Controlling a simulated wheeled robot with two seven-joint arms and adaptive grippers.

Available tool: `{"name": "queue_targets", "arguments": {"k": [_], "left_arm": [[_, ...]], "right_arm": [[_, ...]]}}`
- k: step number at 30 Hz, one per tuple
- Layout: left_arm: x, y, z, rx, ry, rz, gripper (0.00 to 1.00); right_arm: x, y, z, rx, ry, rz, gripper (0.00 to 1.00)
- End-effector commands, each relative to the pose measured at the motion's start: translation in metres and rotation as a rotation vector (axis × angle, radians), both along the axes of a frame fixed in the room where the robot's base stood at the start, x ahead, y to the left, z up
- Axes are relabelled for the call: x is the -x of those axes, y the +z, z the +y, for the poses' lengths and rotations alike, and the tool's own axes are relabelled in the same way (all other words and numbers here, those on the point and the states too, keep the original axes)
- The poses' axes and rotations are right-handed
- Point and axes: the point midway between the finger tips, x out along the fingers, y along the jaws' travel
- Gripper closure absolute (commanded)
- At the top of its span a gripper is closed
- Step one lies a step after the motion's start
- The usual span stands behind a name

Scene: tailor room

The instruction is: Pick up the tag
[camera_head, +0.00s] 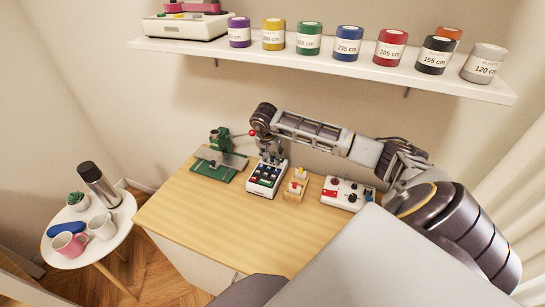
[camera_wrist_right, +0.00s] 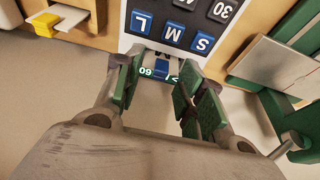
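A white keypad device (camera_head: 267,178) with dark and blue keys stands on the wooden table. In the right wrist view its keys (camera_wrist_right: 188,36) read S, M, L and numbers. A small dark green strip with white print (camera_wrist_right: 155,73) shows at the device's end; I cannot tell whether it is the tag or a display. My right gripper (camera_head: 272,156) is at the device's back end. In the wrist view my right gripper's fingers (camera_wrist_right: 157,75) are apart, either side of the strip; contact is not clear. My left gripper is not in view.
A green press-like tool (camera_head: 222,157) stands left of the keypad. A wooden block with light pegs (camera_head: 296,184) and a white box with buttons (camera_head: 346,192) stand to its right. The wooden table's (camera_head: 220,235) front is clear. A shelf (camera_head: 330,68) with spools hangs above.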

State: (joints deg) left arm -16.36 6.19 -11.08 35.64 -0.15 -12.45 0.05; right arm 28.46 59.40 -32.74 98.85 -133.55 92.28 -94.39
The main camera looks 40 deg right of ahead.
Motion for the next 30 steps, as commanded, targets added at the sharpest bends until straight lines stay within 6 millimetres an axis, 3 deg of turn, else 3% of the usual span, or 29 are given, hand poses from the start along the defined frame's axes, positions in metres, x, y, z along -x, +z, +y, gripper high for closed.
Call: {"name": "queue_targets", "arguments": {"k": [1, 8, 22, 30], "left_arm": [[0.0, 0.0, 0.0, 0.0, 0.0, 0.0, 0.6], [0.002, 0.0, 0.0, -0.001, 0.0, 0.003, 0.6], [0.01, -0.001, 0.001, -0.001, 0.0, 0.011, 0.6], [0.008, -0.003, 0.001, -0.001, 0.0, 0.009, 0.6]], "right_arm": [[0.0, 0.0, 0.0, 0.0, 0.0, 0.0, 0.66], [0.0, 0.0, 0.0, 0.0, 0.0, 0.0, 0.95], [0.0, 0.003, 0.0, 0.0, 0.0, -0.001, 0.98], [-0.001, 0.025, 0.0, 0.002, 0.001, -0.003, 0.98]]}}
